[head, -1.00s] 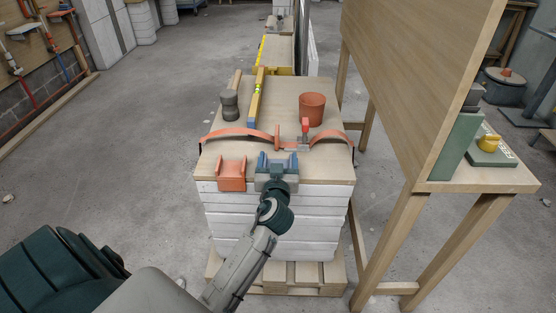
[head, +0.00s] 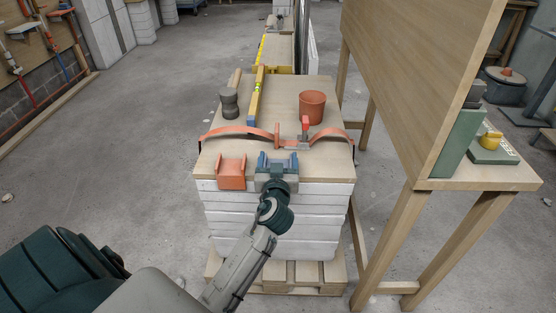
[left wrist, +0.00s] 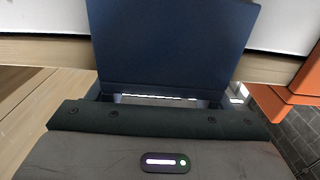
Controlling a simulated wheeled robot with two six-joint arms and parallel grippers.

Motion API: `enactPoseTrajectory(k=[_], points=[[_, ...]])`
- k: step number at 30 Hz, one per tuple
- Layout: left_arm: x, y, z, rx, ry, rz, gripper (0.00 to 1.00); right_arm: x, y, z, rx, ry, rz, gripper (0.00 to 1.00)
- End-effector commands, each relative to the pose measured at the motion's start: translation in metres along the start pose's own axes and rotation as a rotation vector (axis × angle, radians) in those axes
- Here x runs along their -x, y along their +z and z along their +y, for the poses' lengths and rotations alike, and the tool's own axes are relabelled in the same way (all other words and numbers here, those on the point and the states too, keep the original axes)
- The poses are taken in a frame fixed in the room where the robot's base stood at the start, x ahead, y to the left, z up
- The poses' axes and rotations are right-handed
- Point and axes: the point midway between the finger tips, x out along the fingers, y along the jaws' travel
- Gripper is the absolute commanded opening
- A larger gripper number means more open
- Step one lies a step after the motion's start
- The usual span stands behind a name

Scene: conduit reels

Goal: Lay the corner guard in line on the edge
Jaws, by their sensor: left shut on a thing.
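The blue corner guard (head: 263,160) is at the front edge of the wooden board on the stack. My left gripper (head: 277,172) is shut on it and covers its lower front in the head view. In the left wrist view the guard shows as a dark blue plate (left wrist: 170,45) at the jaws. An orange corner guard (head: 231,172) sits over the same edge just to the left, with a small gap between; part of it shows in the left wrist view (left wrist: 300,82). I cannot tell whether the blue guard touches the edge. My right gripper is not in view.
An orange strap (head: 240,131) with a ratchet (head: 301,143) crosses the board (head: 282,100) behind the guards. A wooden bench (head: 435,185) stands close on the right.

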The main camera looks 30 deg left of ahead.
Motion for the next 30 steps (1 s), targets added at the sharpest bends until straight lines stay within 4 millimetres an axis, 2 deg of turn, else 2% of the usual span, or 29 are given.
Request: enactPoseTrajectory(k=[25,26,29,30], points=[[0.0002,0.0106,-0.0004,-0.003,-0.001,-0.01,0.46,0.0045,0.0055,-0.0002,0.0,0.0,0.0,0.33],[0.0002,0.0107,-0.0004,-0.003,-0.002,-0.01,0.76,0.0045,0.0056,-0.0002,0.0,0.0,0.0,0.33],[0.0002,0.0099,-0.0004,-0.003,-0.001,-0.008,0.96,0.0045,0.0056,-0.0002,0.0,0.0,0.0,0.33],[0.0002,0.0093,-0.0003,-0.002,-0.001,-0.007,0.98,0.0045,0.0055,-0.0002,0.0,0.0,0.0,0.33]])
